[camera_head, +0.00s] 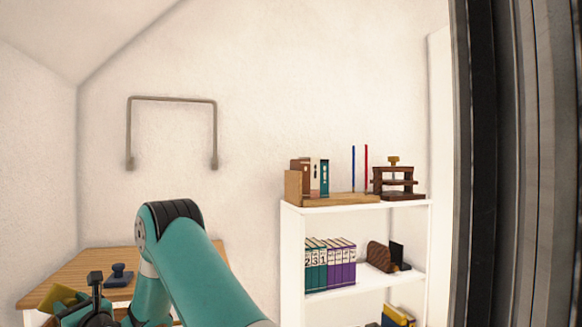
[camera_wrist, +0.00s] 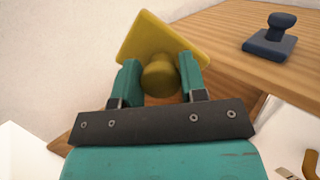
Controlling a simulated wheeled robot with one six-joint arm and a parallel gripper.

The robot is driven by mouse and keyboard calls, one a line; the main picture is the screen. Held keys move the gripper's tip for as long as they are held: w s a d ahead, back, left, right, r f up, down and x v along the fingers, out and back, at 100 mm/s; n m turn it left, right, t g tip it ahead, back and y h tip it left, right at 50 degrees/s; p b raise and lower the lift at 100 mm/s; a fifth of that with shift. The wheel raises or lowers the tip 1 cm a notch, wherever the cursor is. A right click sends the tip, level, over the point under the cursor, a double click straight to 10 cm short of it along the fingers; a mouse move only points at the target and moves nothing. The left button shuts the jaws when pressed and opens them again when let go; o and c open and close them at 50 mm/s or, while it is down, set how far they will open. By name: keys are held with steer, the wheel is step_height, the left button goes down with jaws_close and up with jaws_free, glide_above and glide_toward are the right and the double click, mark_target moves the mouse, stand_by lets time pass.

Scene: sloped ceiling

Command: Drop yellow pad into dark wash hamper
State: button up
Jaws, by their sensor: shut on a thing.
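The yellow pad (camera_wrist: 165,38) is a flat square plate with a round knob. In the wrist view my gripper (camera_wrist: 160,78) is shut on the knob, with one teal finger on either side. The pad is tilted beside the edge of a wooden table. In the head view the yellow pad (camera_head: 62,298) shows at the lower left, partly cut off by my gripper (camera_head: 82,312). I cannot make out a dark wash hamper in either view.
A dark blue knobbed block (camera_wrist: 270,38) stands on the wooden table (camera_wrist: 215,28), right of the pad. A white shelf (camera_head: 345,207) with books and small items stands to the right. A grey wall rail (camera_head: 172,98) hangs above the table. Dark vertical panels (camera_head: 500,160) fill the right edge.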

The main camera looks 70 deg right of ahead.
steer(key=o, duration=1)
steer(key=s+f+b, duration=0.1)
steer(key=s+b, duration=0.4)
steer(key=s+a+b, duration=0.1)
steer(key=s+b, duration=0.5)
steer(key=s+a+f+b, duration=0.1)
steer(key=s+b, duration=0.4)
steer(key=s, duration=0.1)
steer(key=shift+s+f, duration=0.1)
steer(key=shift+f, duration=0.2)
